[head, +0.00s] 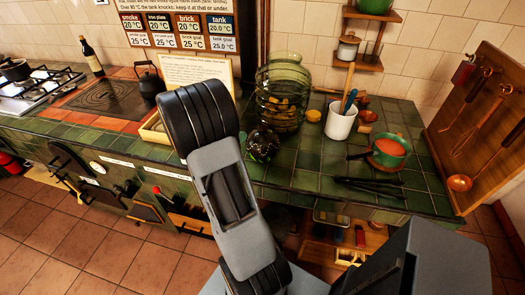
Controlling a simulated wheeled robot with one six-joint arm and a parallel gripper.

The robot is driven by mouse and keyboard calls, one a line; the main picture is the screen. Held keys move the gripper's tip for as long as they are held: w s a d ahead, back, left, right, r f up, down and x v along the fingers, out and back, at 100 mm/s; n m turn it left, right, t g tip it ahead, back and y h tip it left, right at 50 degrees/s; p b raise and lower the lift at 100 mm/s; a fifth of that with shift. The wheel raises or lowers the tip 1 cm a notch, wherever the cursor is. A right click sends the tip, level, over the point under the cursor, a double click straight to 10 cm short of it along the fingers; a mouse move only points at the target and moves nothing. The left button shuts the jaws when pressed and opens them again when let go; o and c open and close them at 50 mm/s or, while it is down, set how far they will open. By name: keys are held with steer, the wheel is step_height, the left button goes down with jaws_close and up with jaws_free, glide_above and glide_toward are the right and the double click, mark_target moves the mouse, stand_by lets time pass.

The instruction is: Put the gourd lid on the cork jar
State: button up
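The cork jar (284,92) is a large, ribbed, see-through green glass jar standing upright at the back of the green-tiled counter. Brown cork-like pieces show inside its lower part. A dark, round, speckled object (263,144) sits on the tiles in front and to the left of the jar. It may be the gourd lid, but I cannot tell for sure. My arm rises in the foreground, left of the jar and the dark object. My gripper is not visible, so I cannot see whether it holds anything.
A white crock with utensils (341,122) and a small yellow item (313,115) stand right of the jar. A green pan (388,151) and dark tongs (370,187) lie farther right. A low wooden tray (155,130) is left of my arm. Shelves (359,60) hang above.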

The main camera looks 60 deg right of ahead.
mark_target(260, 128)
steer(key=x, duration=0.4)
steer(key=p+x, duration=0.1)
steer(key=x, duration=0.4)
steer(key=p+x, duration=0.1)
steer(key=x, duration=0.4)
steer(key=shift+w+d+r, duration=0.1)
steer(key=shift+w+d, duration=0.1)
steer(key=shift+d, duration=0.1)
